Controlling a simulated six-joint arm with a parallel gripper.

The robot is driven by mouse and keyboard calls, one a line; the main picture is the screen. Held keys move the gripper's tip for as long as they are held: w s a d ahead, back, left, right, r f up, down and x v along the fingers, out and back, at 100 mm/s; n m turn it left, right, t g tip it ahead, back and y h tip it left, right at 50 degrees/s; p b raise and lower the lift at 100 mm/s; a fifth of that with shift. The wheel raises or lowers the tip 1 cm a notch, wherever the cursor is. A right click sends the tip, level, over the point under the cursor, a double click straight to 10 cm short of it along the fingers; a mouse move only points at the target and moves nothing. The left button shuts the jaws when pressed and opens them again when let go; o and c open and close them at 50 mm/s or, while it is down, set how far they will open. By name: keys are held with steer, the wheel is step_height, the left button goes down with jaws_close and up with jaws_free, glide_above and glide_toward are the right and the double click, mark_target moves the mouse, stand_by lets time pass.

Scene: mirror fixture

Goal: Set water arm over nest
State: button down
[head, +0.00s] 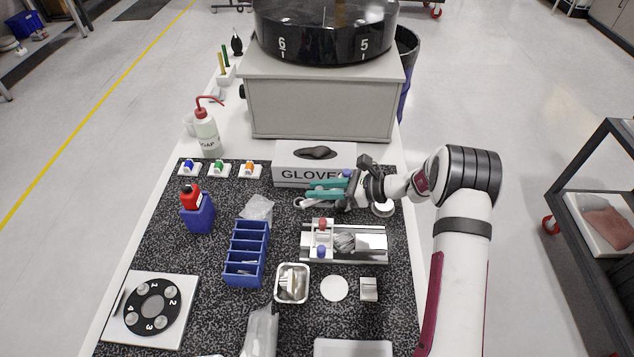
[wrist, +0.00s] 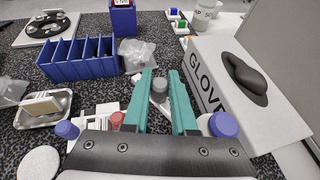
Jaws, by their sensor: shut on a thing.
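My gripper (head: 308,190) reaches in from the right, in front of the glove box. Its two teal fingers point left, and in the wrist view (wrist: 160,73) they are shut on a small grey cylinder (wrist: 158,88). A pale grey curved piece (head: 308,204) shows just below the fingers in the head view; I cannot tell whether it joins the cylinder. The metal fixture (head: 374,257) lies nearer the front, with a red knob (head: 322,223), a blue knob (head: 321,251) and a shiny ribbed part (head: 345,241). I cannot clearly pick out the nest.
The glove box (head: 290,178) stands close behind my gripper. A blue divided rack (head: 246,254), a clear bag (head: 257,208), a metal tray (head: 292,298), a white disc (head: 334,288) and a small metal block (head: 369,289) lie around the fixture. A numbered dial (head: 152,304) is front left.

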steer(key=shift+s+d+n+g+h, duration=0.1)
steer(key=shift+s+d+n+g, duration=0.45)
steer(key=shift+n+g, duration=0.8)
steer(key=shift+s+d+n+g+h, duration=0.1)
steer(key=shift+s+d+n+g, duration=0.4)
steer(key=shift+n+g, duration=0.8)
steer(key=shift+s+d+n+g+h, duration=0.1)
steer(key=shift+s+d+n+g, duration=0.45)
steer(key=shift+n+g, duration=0.75)
steer(key=shift+w+d+g, duration=0.1)
steer(key=shift+d+g, duration=0.05)
steer(key=shift+g, duration=0.3)
steer(key=c, duration=1)
jaws_free()
steer(key=s+d+r, duration=0.4)
steer(key=d+r, duration=0.7)
